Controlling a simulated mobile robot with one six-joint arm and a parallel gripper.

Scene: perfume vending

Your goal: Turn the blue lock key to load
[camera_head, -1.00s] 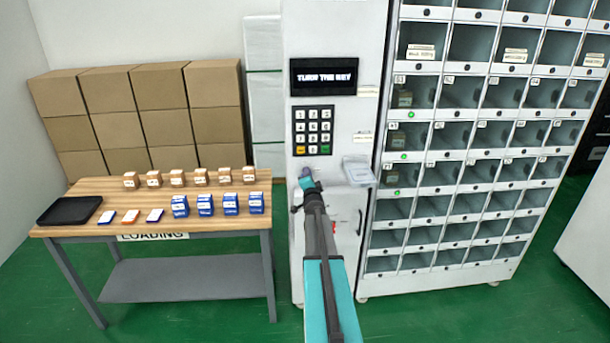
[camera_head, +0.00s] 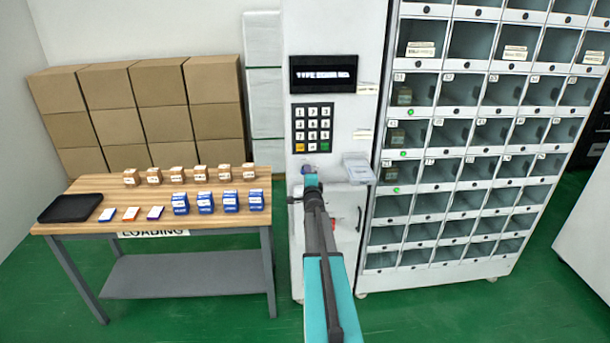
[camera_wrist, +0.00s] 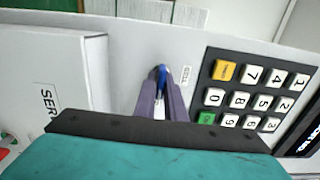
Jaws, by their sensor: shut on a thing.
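The blue lock key (camera_wrist: 162,75) shows in the wrist view between the fingertips of my gripper (camera_wrist: 161,88). My gripper is shut on it, just beside the keypad. In the head view my gripper (camera_head: 310,178) is at the front panel of the white vending machine (camera_head: 335,25), below the keypad; the key is mostly hidden there by my arm. The machine's display (camera_head: 324,75) shows a line of white text that seems to begin with "TYPE"; the rest is too small to read surely.
The keypad (camera_head: 312,128) is just above my gripper. A clear box (camera_head: 358,171) juts from the panel to its right. The locker grid (camera_head: 455,170) stands further right. At left is a wooden table (camera_head: 135,197) with several small boxes and a black tray (camera_head: 70,208).

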